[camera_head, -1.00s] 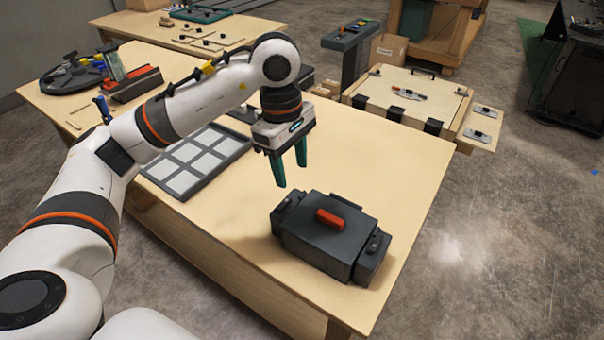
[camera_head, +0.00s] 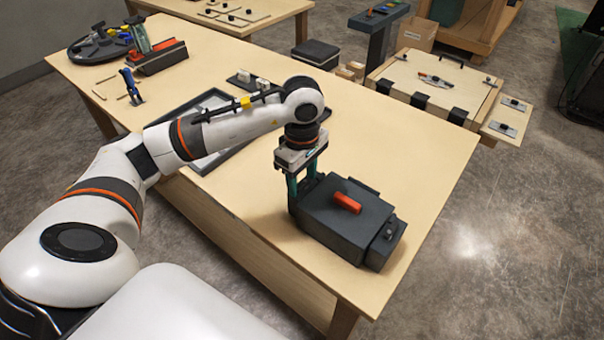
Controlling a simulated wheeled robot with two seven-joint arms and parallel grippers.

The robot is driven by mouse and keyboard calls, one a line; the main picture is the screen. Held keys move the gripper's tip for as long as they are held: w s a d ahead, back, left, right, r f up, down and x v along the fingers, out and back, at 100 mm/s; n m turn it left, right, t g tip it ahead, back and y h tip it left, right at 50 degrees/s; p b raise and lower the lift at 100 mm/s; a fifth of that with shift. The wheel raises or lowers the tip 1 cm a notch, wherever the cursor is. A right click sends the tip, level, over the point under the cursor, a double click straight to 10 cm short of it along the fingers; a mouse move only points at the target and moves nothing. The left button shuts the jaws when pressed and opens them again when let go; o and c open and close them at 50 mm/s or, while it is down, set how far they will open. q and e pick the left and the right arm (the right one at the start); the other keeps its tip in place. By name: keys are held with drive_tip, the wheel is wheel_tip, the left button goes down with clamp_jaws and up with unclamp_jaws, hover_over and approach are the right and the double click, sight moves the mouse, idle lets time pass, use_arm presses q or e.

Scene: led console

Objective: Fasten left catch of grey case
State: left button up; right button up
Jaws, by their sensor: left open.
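The grey case (camera_head: 330,222) stands on the wooden table with a red handle (camera_head: 347,203) on its lid. Its right catch (camera_head: 388,238) shows on the right end as a small dark knob on a side block. My left gripper (camera_head: 298,200) points down at the left end of the case, with its green fingers open. The fingers and the case body hide the left catch, and I cannot tell whether they touch it. My right gripper is not in view.
The table (camera_head: 400,150) is bare to the right of and behind the case. A framed tray (camera_head: 235,155) lies partly behind my left arm. A wooden box with black latches (camera_head: 436,85) stands beyond the table's far right edge.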

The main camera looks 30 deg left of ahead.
use_arm(q)
drive_tip(key=shift+f, duration=0.15)
drive_tip(key=c, duration=0.7)
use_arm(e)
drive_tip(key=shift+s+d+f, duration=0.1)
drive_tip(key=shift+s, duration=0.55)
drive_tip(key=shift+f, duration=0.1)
use_arm(q)
drive_tip(key=n+b, duration=0.2)
drive_tip(key=n, duration=0.1)
drive_tip(key=shift+d+n, duration=0.15)
drive_tip(key=shift+n, duration=0.15)
drive_tip(key=n+b, duration=0.1)
drive_tip(key=n, duration=0.2)
drive_tip(key=shift+w+d+n+b, duration=0.1)
drive_tip(key=shift+d+n+b, duration=0.05)
drive_tip(key=shift+n+b, duration=0.2)
drive_tip(key=n+b, duration=0.1)
drive_tip(key=n, duration=0.4)
drive_tip(key=shift+w+d+b, duration=0.15)
drive_tip(key=shift+w+b, duration=0.05)
drive_tip(key=shift+b, duration=0.15)
drive_tip(key=n, duration=0.5)
drive_tip(key=shift+w+n+b, duration=0.2)
drive_tip(key=shift+n+b, duration=0.15)
drive_tip(key=shift+b, duration=0.05)
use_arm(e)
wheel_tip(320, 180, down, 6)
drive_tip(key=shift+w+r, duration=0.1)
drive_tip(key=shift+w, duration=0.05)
